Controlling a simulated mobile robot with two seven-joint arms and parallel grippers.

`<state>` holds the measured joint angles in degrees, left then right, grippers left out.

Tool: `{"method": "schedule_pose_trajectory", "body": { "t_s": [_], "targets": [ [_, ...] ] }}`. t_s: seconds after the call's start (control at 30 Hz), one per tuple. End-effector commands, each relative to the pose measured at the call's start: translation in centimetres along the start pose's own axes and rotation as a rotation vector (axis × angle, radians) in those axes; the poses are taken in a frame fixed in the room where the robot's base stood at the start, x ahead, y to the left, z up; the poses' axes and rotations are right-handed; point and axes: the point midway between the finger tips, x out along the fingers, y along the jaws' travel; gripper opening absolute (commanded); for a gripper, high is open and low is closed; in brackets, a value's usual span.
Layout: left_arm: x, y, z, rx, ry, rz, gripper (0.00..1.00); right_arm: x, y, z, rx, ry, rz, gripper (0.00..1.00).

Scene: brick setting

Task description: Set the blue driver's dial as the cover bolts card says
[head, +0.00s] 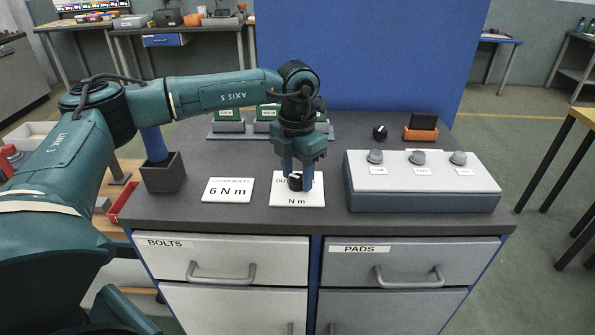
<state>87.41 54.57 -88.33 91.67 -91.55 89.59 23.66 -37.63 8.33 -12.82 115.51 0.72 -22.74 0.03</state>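The cover bolts card (228,189) lies flat on the dark bench top and reads "6 N m". To its right lies a second white card (311,195), partly hidden by my gripper; "OU" and "N m" show on it. My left gripper (297,178) points straight down over this card, its fingers at a small black knob (295,183). I cannot tell whether the fingers press on the knob. A blue handle (152,143), perhaps the blue driver, stands in a dark square holder (164,176) at the left; no dial is readable on it. My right gripper is out of view.
A grey box (422,200) with several round knobs stands at the right. Behind it are a black knob (380,132) and an orange-based block (421,128). A tray (225,135) with green-topped blocks lies behind my gripper. Drawers marked BOLTS (222,259) and PADS (407,262) are shut.

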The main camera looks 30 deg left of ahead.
Motion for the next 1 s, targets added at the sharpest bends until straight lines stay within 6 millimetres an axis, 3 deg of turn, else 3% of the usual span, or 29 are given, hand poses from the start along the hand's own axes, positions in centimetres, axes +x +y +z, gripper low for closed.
{"method": "schedule_pose_trajectory", "body": {
  "t_s": [0.4,0.77,1.0],
  "targets": [
    [-0.05,0.01,0.01,0.0,0.0,0.0,0.09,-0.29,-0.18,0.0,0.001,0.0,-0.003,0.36],
    [0.03,0.01,0.02,0.058,0.0,0.0,0.09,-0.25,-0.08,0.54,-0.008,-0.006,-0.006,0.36],
    [0.13,-0.01,0.03,0.218,0.0,-0.001,0.09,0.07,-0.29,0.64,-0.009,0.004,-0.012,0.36]
  ]
}}
